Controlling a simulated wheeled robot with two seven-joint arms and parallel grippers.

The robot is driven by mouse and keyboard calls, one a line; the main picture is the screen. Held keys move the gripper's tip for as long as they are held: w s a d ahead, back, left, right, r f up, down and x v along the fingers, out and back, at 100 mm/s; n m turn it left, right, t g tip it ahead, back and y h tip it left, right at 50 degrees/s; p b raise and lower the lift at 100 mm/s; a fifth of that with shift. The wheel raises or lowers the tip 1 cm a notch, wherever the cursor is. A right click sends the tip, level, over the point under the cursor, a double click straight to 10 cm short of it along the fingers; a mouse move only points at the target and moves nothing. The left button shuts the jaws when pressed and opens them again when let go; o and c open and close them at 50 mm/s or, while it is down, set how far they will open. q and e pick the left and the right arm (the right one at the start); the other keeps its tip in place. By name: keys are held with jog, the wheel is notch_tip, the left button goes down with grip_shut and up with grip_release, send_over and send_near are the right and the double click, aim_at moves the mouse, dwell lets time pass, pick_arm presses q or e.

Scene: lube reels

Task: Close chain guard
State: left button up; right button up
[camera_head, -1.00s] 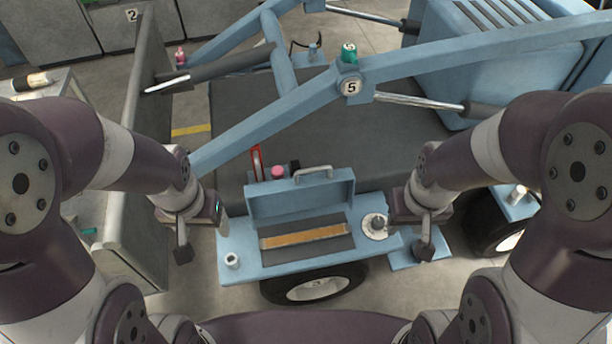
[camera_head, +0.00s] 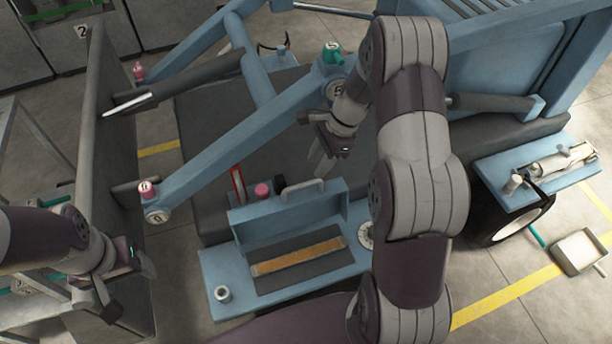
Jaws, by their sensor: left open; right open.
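The chain guard looks to be the blue hinged lid (camera_head: 290,208) with a grey handle (camera_head: 303,188) on top. It stands raised at the back of a dark recess holding an orange-brown chain strip (camera_head: 298,263). The recess is in a blue platform (camera_head: 222,270). My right gripper (camera_head: 318,160) is open and empty, above and behind the lid near the handle, not touching it as far as I can see. My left gripper (camera_head: 128,292) is open and empty at the lower left, apart from the platform. My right arm hides the platform's right end.
A blue boom (camera_head: 230,130) crosses behind the lid. A red stick (camera_head: 237,188) and a pink cap (camera_head: 262,190) stand just behind the lid's left. A small white cup (camera_head: 222,294) sits on the platform. A grey tray (camera_head: 580,250) lies on the floor at right.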

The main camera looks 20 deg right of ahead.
aim_at(307, 183)
jog(key=x, duration=0.6)
jog(key=shift+a+f, duration=0.1)
jog(key=shift+f, duration=0.1)
grip_shut()
jog(key=shift+b, duration=0.3)
